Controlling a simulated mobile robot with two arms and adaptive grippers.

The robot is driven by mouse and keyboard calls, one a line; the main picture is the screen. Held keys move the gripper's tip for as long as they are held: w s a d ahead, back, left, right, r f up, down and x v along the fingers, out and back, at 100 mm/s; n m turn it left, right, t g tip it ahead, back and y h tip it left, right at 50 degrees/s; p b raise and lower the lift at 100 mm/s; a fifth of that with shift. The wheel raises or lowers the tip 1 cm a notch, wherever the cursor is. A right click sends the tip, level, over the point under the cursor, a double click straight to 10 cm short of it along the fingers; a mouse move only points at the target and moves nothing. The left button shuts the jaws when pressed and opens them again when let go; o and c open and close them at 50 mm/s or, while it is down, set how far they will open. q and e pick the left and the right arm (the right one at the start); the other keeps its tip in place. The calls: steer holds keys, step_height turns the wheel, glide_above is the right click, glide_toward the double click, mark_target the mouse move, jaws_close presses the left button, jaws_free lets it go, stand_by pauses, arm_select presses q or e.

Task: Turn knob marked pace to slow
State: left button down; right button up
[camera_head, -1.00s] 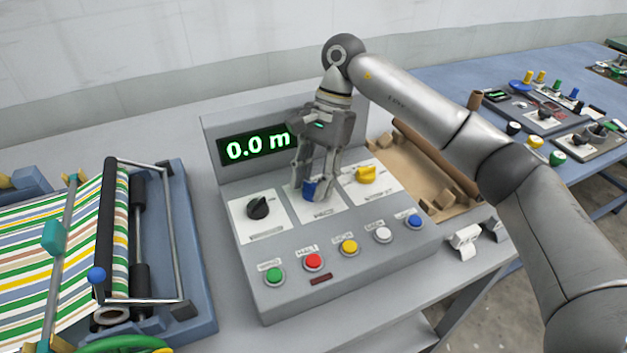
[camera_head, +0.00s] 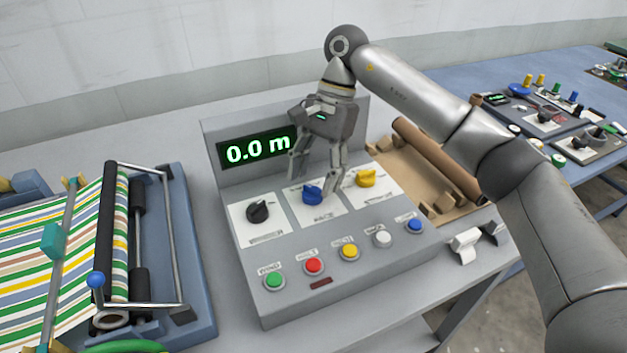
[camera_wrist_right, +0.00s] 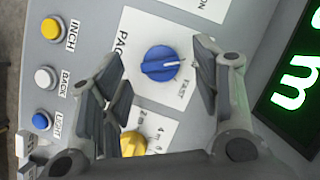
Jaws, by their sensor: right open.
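The blue pace knob (camera_head: 313,195) sits on the middle white plate of the grey console. In the right wrist view the knob (camera_wrist_right: 159,63) has a white pointer line aimed roughly right, toward the display side. The word FAST is printed at its lower right; part of PACE shows at left, and no SLOW label is readable. My right gripper (camera_head: 313,182) is open above the knob, with its fingers spread to either side and apart from it. The open fingers also show in the right wrist view (camera_wrist_right: 162,82). My left gripper is not in view.
A black knob (camera_head: 258,210) and a yellow knob (camera_head: 366,178) flank the blue one. Several coloured buttons line the front, including a red one (camera_head: 314,266). The display (camera_head: 257,147) reads 0.0 m. A striped-fabric roller machine (camera_head: 180,240) stands at left.

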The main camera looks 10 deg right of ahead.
steer(key=v, duration=1)
steer(key=shift+r, duration=0.1)
